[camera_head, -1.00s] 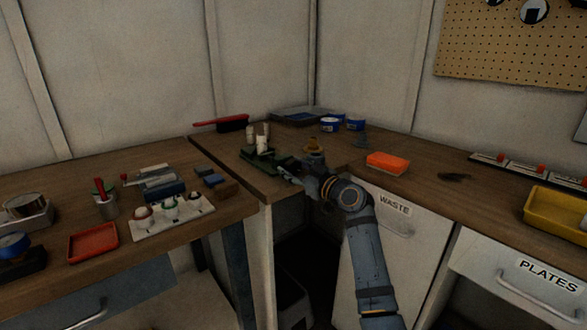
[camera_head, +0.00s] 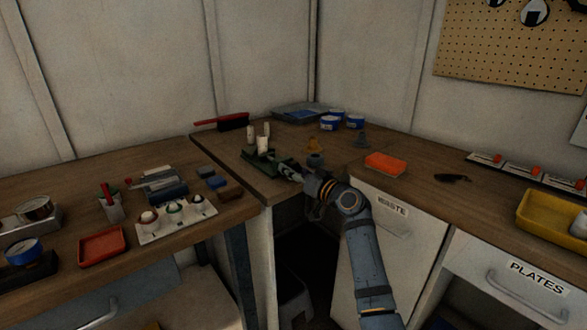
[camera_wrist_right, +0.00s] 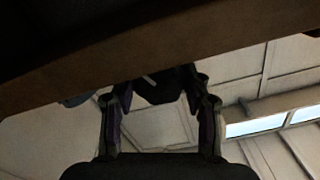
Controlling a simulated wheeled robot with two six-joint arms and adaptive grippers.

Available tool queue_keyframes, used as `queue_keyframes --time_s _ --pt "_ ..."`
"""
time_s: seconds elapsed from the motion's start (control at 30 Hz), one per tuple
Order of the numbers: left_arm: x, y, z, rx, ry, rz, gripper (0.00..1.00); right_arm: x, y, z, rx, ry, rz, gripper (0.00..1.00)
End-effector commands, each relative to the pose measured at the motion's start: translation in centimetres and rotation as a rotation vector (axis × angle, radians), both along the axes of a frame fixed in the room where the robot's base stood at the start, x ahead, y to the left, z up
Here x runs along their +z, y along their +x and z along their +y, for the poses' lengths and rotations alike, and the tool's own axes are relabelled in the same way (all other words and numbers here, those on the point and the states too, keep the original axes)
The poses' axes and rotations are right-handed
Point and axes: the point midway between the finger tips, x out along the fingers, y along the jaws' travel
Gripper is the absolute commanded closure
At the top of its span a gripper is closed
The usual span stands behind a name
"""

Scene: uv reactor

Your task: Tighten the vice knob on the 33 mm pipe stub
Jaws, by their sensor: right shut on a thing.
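A green vice (camera_head: 252,154) stands at the corner end of the left bench, with white pipe pieces (camera_head: 264,142) upright at it. I cannot tell their sizes. My right gripper (camera_head: 286,170) reaches in from the right at the vice's near right side. In the right wrist view, its two fingers (camera_wrist_right: 160,97) are closed on either side of a dark knob (camera_wrist_right: 160,86) with a short pale mark. The vice's screw and jaws are too small and dark to make out. My left gripper is not in view.
A red-handled brush (camera_head: 230,122) lies behind the vice. A white holder (camera_head: 178,218) and a red tray (camera_head: 102,245) are on the left bench.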

Motion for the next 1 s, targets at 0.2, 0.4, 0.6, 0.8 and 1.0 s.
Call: queue_keyframes --time_s 0.2,0.4,0.6,0.8,1.0 --pt "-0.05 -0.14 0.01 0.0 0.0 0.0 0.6 -0.1 0.0 -0.01 0.0 0.016 0.013 0.84" --pt "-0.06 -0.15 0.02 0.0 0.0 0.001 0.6 -0.12 -0.01 -0.01 0.0 0.016 0.013 0.84" --pt "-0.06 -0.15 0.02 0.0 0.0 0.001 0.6 -0.11 -0.01 -0.01 0.0 0.016 0.013 0.38" --pt "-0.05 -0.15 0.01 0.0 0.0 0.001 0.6 -0.05 0.0 0.0 0.0 0.015 0.011 0.29" --pt "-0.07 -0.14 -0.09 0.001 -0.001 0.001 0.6 -0.06 -0.15 -0.15 0.0 0.015 0.011 0.29"
